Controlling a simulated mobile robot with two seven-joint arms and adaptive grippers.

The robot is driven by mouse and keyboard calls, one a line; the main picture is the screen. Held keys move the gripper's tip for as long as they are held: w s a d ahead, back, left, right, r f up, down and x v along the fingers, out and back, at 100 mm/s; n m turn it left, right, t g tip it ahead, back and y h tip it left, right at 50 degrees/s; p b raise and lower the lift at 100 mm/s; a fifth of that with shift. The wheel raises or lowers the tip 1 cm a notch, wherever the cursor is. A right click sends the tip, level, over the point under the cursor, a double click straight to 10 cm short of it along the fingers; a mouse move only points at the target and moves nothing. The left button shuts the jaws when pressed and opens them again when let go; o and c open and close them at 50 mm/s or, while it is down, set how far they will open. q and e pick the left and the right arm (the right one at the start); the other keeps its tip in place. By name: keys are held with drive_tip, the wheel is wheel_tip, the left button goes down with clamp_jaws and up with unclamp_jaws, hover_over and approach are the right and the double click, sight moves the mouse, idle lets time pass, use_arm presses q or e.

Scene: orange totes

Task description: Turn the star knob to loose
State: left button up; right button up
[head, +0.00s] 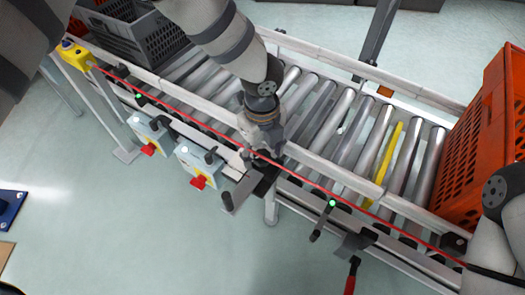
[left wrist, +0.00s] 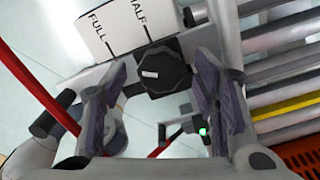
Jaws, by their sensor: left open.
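The star knob (left wrist: 160,72) is black and lobed with a small white label, in the middle of the left wrist view. My left gripper (left wrist: 161,88) is open, with one finger on each side of the knob; whether either finger touches it I cannot tell. A white plate (left wrist: 126,32) marked FULL and HALF, with a black line under each word, is just above the knob. In the head view my left gripper (head: 262,165) is at the front rail of the conveyor and hides the knob. My right gripper is not in view; only part of that arm shows at the lower right.
The roller conveyor (head: 345,125) has one yellow roller (head: 382,165). A red cord (head: 190,112) runs along its front. An orange tote (head: 490,135) is at right, a grey crate (head: 145,42) at upper left. Two switch boxes (head: 150,130) (head: 198,160) hang left of the gripper.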

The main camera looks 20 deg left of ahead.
use_arm(q)
drive_tip(key=shift+c, duration=0.3)
drive_tip(key=c, duration=1.1)
